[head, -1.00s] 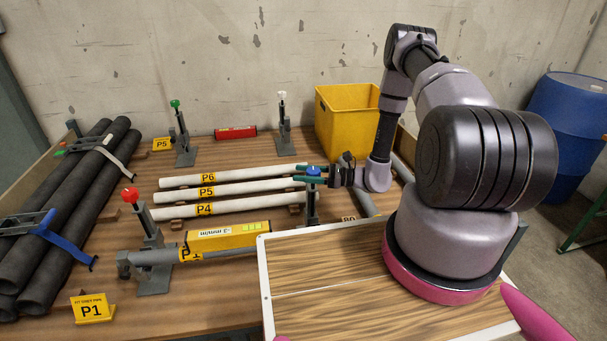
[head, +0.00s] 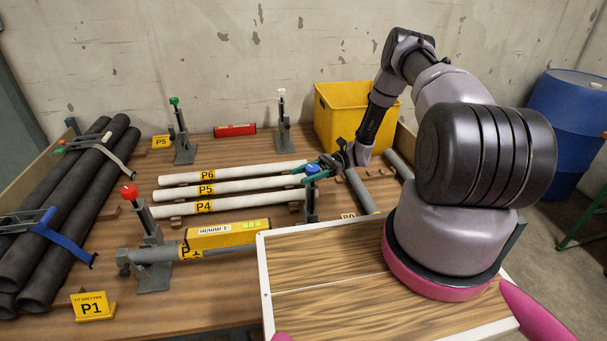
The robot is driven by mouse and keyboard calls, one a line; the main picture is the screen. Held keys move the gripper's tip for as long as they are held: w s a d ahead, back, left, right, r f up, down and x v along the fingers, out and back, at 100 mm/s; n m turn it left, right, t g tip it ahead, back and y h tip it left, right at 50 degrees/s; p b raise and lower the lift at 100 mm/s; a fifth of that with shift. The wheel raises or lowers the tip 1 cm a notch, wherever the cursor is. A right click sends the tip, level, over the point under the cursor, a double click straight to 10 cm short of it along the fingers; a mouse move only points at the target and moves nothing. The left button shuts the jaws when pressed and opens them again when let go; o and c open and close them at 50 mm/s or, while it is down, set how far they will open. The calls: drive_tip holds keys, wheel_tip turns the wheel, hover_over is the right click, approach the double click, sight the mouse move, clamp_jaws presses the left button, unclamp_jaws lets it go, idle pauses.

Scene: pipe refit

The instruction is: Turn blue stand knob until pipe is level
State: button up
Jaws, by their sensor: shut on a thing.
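The blue knob (head: 311,168) tops a grey stand (head: 311,203) near the right end of the grey pipe (head: 215,249). My gripper (head: 312,171) is shut on the blue knob, its green fingers on either side of it. The pipe lies across this stand and the red-knobbed stand (head: 152,245) on the left. A yellow level (head: 228,234) lies along the pipe. Its display is too small to read surely. The pipe's right end is partly hidden by the white-edged board, and I cannot tell whether it is exactly level.
White pipes P4 (head: 240,202), P5 (head: 240,187) and P6 (head: 240,173) lie behind the grey pipe. Dark pipes (head: 65,205) are stacked at left. Green-knobbed (head: 182,135) and white-knobbed (head: 282,125) stands, a red box (head: 235,130) and a yellow bin (head: 340,118) stand at the back.

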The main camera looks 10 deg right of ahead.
drive_tip(key=shift+s+d+n+g+h, duration=0.1)
drive_tip(key=shift+n+g+h, duration=0.2)
drive_tip(key=shift+n+g, duration=0.25)
drive_tip(key=shift+s+d+n+g+h, duration=0.1)
drive_tip(key=shift+n+g+h, duration=0.25)
drive_tip(key=shift+g, duration=0.4)
drive_tip(key=o, duration=1.4)
drive_tip(key=shift+c, duration=0.2)
drive_tip(key=v, duration=1)
drive_tip(key=shift+w+d, duration=0.25)
drive_tip(key=shift+d, duration=0.05)
